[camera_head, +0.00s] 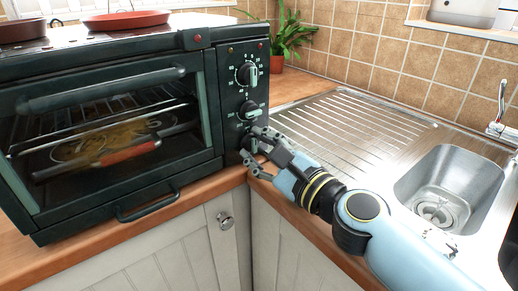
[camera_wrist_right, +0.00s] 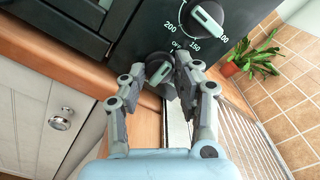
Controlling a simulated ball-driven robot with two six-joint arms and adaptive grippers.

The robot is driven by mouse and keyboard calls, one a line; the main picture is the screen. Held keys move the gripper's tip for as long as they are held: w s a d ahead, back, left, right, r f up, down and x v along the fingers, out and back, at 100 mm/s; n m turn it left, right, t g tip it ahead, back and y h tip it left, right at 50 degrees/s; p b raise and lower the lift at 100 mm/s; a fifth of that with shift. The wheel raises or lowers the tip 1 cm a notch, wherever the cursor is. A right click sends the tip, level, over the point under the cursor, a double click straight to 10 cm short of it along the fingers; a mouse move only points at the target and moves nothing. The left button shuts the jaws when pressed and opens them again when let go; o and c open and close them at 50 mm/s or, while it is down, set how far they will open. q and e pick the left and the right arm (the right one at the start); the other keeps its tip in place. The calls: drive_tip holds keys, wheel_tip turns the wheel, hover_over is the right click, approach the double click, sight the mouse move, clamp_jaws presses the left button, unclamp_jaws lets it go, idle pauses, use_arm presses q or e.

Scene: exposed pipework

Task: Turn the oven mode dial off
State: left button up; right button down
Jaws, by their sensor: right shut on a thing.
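The black oven (camera_head: 110,115) stands on the counter with three dials on its right-hand panel. The lowest one, which I take as the mode dial (camera_wrist_right: 155,62), is black with a pale pointer bar; in the head view it is mostly hidden behind my right gripper. My right gripper (camera_head: 258,148) is at this dial, its fingers closed on either side of it, as the right wrist view shows (camera_wrist_right: 172,76). The exact pointer direction is partly covered by the fingers. The middle dial (camera_head: 249,110) and top dial (camera_head: 247,74) are free. My left gripper is not in view.
A steel sink (camera_head: 450,190) and drainboard (camera_head: 340,125) lie right of the oven. A potted plant (camera_head: 277,62) stands behind it. Red pans (camera_head: 125,20) sit on top. The oven door, with its handle (camera_head: 100,90), is shut. Cabinets (camera_head: 160,255) are below.

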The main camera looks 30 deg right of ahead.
idle(0.4)
drive_tip(key=c, duration=1)
unclamp_jaws()
drive_tip(key=shift+o, duration=0.2)
drive_tip(key=shift+s+d, duration=0.15)
drive_tip(key=shift+s, duration=1.1)
drive_tip(key=shift+s+d, duration=0.2)
drive_tip(key=shift+s, duration=1)
drive_tip(key=shift+s+d, duration=0.15)
drive_tip(key=shift+s, duration=1.1)
